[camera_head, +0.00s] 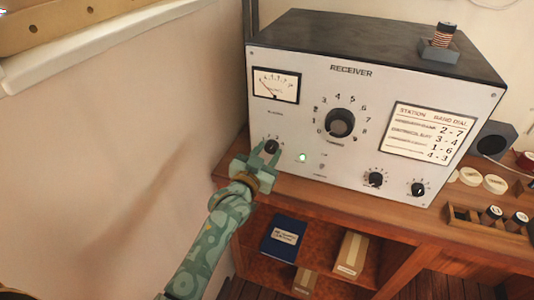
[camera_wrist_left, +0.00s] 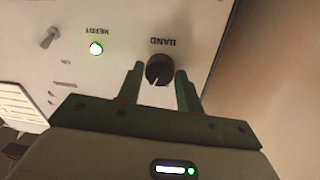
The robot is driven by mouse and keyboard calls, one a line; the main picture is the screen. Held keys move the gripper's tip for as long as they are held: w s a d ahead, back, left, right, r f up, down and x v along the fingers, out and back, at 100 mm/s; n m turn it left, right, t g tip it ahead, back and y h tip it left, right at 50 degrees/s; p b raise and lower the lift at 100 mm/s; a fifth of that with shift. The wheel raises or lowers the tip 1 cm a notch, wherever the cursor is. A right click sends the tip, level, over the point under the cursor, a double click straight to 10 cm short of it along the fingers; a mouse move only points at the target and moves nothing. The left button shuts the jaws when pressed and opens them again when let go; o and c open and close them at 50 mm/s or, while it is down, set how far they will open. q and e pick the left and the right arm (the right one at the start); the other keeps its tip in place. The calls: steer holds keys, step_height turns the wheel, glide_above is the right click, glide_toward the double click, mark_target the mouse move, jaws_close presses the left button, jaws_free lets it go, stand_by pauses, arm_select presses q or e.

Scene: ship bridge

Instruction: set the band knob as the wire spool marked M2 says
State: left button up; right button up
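The black band knob (camera_wrist_left: 160,69) sits on the receiver's pale front panel, under the upside-down word BAND in the left wrist view. Its white pointer line points down and slightly left there. My left gripper (camera_wrist_left: 159,78) is open, with one finger on either side of the knob and a small gap showing at each side. In the head view my left gripper (camera_head: 269,155) is at the panel's lower left, partly hiding the knob (camera_head: 271,146). A copper-wound wire spool (camera_head: 445,35) stands in a grey holder on the receiver; no M2 mark is legible. My right gripper is not in view.
The receiver (camera_head: 330,85) carries a station, band and dial card (camera_head: 430,132) listing 2-7, 3-4, 1-6 and 4-3. A large tuning knob (camera_head: 341,123) is mid-panel. Dark spools (camera_head: 490,214) stand in a wooden tray at right. A wall is close on the left.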

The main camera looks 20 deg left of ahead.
arm_select(q)
steer(key=c, duration=0.4)
steer(key=n+p, duration=0.2)
steer(key=shift+r+n+p, duration=0.15)
steer(key=shift+n+p, duration=0.25)
steer(key=n+p, duration=0.2)
steer(key=n, duration=0.1)
steer(key=shift+f+n+t+y+p, duration=0.15)
steer(key=shift+n+p, duration=0.15)
steer(key=shift+n, duration=0.5)
steer(key=shift+f+n+t+y+p, duration=0.15)
steer(key=shift+n+p, duration=0.1)
steer(key=shift+n, duration=0.55)
